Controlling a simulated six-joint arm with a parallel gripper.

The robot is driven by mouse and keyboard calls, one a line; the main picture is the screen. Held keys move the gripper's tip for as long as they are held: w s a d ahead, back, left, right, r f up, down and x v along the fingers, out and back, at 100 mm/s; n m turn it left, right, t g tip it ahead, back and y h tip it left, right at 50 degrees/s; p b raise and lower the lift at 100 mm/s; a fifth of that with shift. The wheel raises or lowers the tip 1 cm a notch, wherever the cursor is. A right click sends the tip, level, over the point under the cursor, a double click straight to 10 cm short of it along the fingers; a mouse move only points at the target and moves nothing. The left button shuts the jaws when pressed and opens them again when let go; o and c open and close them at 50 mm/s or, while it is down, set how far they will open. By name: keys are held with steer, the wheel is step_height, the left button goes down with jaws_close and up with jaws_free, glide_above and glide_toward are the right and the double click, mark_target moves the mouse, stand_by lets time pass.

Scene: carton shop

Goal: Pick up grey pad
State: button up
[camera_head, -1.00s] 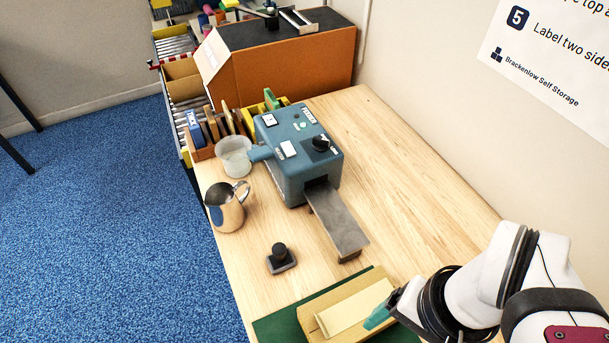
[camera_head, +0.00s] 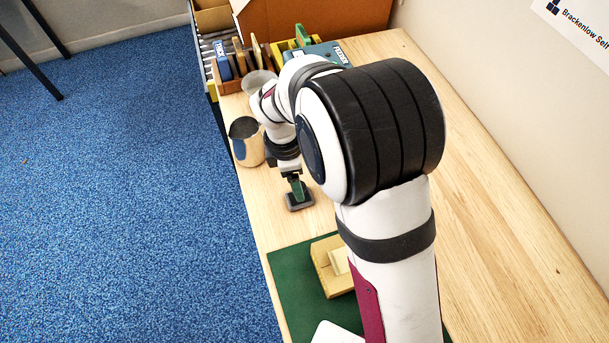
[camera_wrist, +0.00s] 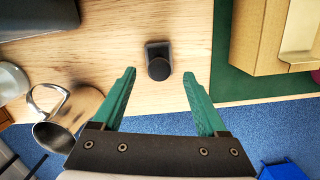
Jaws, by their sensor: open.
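In the wrist view my gripper (camera_wrist: 158,80) is open, with one green finger on each side of the knob and clear gaps between. Nothing is held.
A steel jug (camera_head: 246,142) stands close behind my gripper on the left, near the table edge. A blue machine (camera_head: 331,54) is mostly hidden by my arm.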

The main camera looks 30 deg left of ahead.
mark_target(293, 205)
step_height(293, 205, down, 5)
steer(key=shift+w+d+r, duration=0.15)
steer(key=shift+r, duration=0.05)
jaws_close()
